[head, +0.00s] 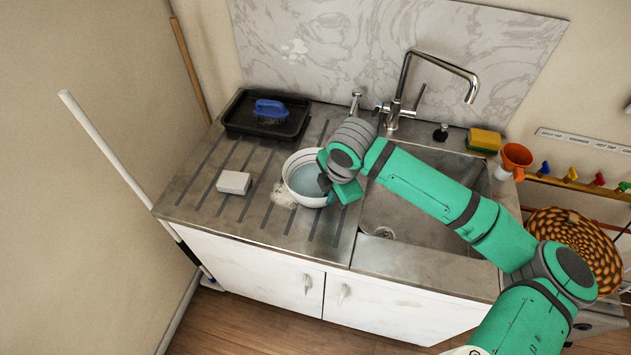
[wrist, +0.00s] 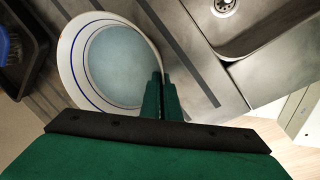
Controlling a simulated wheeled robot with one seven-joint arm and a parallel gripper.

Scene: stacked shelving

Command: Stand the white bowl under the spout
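The white bowl (head: 291,187), with a bluish inside and dark blue lines, is at the right side of the ribbed drainboard, left of the sink. It fills the upper left of the wrist view (wrist: 72,62). My gripper (wrist: 162,82) is at its right rim, one finger over the inside and one outside, close together with the rim between them. In the head view my wrist hides part of the bowl's right side, and I cannot tell whether its base touches the board. The chrome spout (head: 440,62) arches from the tap behind the sink, its end over the basin's back right.
The sink basin (head: 400,235) is empty, with a drain near its front left. A white block (head: 234,182) and a black tray (head: 240,118) with a blue brush (head: 270,108) are left of the bowl. A sponge (head: 484,140) and an orange funnel (head: 516,157) stand right of the tap.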

